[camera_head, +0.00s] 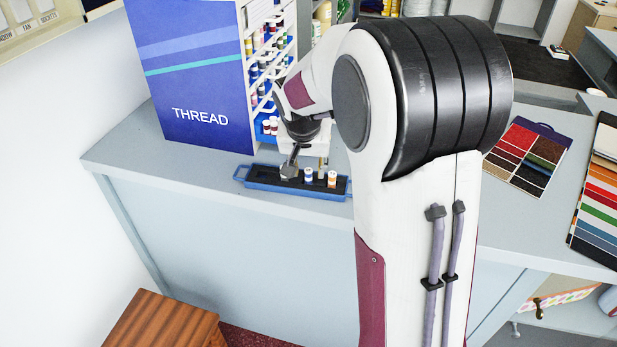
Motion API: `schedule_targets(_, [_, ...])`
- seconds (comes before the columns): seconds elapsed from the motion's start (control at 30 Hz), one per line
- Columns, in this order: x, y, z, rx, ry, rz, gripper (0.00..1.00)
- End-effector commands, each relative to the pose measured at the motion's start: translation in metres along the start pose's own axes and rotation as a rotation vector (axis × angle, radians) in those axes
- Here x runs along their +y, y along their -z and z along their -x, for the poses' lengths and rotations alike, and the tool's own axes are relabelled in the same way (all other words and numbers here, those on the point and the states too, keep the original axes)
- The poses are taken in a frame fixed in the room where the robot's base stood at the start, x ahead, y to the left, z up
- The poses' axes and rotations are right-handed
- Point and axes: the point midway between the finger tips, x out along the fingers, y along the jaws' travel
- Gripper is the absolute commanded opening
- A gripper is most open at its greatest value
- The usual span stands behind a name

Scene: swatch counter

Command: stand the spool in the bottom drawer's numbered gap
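A blue tray (243,181) with a dark inside lies on the counter in front of the thread cabinet. Two small spools stand upright in its right part: one with a blue band (308,175) and one with an orange band (332,179). My gripper (289,171) points down at the tray, left of these spools. Its fingertips are small and dark here, so I cannot tell their opening or whether a spool is between them. The cabinet (198,75) has rows of spools on its right side. Its lowest row (269,127) is partly hidden by my arm; no numbered gap is readable.
My arm covers the middle of the view and part of the counter (140,150). A red-and-dark swatch card (527,155) and a striped colour card (597,195) lie at the right. The counter left of the tray is clear. A wooden stool or box (160,325) stands below.

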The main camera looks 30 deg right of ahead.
Motion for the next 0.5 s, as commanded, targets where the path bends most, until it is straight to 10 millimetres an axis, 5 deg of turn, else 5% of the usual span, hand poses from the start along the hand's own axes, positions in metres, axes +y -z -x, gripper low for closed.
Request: schedule_targets(0.5, [0.0, 0.0, -0.017, 0.0, 0.0, 0.0, 0.33])
